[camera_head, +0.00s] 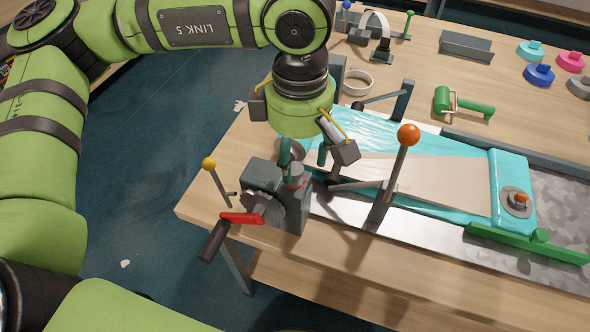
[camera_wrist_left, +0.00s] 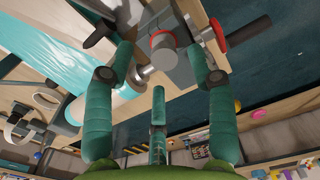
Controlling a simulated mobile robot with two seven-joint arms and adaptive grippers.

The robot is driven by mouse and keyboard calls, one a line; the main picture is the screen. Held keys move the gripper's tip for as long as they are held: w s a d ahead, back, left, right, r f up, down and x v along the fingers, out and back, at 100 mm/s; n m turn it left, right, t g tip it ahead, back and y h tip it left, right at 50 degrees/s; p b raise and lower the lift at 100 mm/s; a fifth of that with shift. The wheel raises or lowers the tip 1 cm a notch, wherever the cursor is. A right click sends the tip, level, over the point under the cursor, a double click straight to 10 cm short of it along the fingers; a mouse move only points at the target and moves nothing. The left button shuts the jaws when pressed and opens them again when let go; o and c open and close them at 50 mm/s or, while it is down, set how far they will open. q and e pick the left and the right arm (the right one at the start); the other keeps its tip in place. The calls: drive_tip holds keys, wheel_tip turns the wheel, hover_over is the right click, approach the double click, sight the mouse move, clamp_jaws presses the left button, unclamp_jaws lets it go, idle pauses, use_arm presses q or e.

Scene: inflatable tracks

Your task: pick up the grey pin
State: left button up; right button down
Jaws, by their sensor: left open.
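A grey pin (camera_wrist_left: 157,60) shows in the left wrist view as a short cylinder with a wider round end, running into a red ring on a dark grey fixture. In the head view the fixture (camera_head: 262,175) stands at the table's near left corner, and the red ring (camera_head: 296,168) shows on it; the pin is partly hidden by my gripper. My left gripper (camera_head: 304,153) is over the fixture. In the left wrist view its teal fingers (camera_wrist_left: 160,52) are spread on either side of the pin, with a third finger below. My right gripper is not in view.
An orange-knobbed lever (camera_head: 408,135) rises right of the gripper. A yellow-knobbed lever (camera_head: 209,164) and a red-and-black handle (camera_head: 241,218) stick out at the left. A teal strip (camera_head: 365,130) lies along the table. A green roller (camera_head: 462,104) lies farther back.

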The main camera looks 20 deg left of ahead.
sight(295, 168)
use_arm(q)
drive_tip(key=f, duration=0.1)
drive_tip(key=f+p, duration=0.1)
drive_tip(key=f, duration=0.2)
drive_tip(key=shift+s+a+f+p, duration=0.15)
drive_tip(key=shift+a+p, duration=0.15)
drive_tip(key=shift+f, duration=0.15)
clamp_jaws()
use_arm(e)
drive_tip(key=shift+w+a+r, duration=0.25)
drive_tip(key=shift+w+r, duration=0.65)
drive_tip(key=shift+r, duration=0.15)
